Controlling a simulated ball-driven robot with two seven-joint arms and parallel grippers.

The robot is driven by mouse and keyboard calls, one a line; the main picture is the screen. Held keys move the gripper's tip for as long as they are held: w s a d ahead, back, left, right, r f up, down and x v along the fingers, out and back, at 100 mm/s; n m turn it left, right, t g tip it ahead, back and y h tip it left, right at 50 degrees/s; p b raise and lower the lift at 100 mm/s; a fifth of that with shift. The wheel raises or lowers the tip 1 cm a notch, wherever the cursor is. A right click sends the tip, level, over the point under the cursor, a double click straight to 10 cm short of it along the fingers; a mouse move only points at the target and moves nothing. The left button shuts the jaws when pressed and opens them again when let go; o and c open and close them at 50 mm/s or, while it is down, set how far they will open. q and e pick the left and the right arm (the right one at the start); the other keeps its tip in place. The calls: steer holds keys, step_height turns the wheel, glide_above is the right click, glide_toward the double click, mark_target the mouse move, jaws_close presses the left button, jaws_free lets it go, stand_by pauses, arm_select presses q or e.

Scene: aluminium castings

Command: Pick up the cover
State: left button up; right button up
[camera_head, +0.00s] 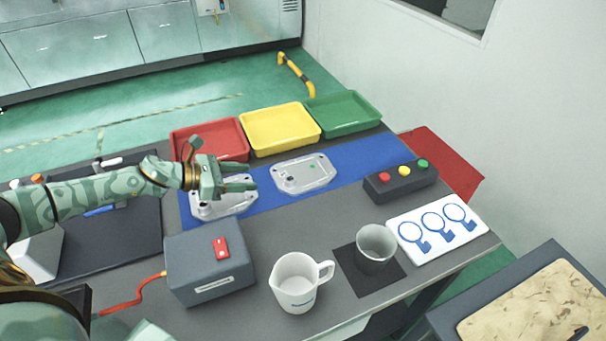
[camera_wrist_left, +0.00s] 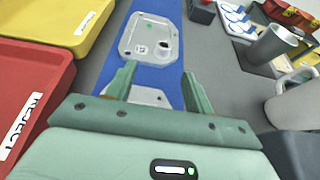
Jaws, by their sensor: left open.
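Two silver-grey cast covers lie flat on the blue mat (camera_head: 352,160). The left cover (camera_head: 236,207) is partly hidden under my left gripper (camera_head: 250,176). The right cover (camera_head: 312,180) lies clear to its right, with a small green mark on it. My left gripper is open and empty above the left cover. In the left wrist view, the left cover (camera_wrist_left: 148,97) shows between the open fingers (camera_wrist_left: 159,72), mostly hidden by the gripper body. The right cover (camera_wrist_left: 135,42) lies beyond the fingertips in that view. My right gripper is not in view.
Red (camera_head: 240,146), yellow (camera_head: 280,143) and green (camera_head: 343,125) trays line the back edge. A grey box (camera_head: 208,277), white jug (camera_head: 298,297), grey cup (camera_head: 374,262), button box (camera_head: 392,189) and white panel (camera_head: 470,237) stand in front and right.

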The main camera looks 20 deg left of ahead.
arm_select(q)
glide_toward(293, 178)
steer(key=w, duration=0.1)
steer(key=w+d+f, duration=0.1)
steer(key=shift+w+d+f, duration=0.15)
steer(key=shift+w+f, duration=0.1)
steer(key=shift+w, duration=0.1)
steer(key=x, duration=0.6)
steer(key=shift+s+d+r+b, duration=0.1)
steer(key=shift+s+d+b, duration=0.15)
steer(key=shift+b, duration=0.1)
steer(key=shift+r, duration=0.1)
jaws_close()
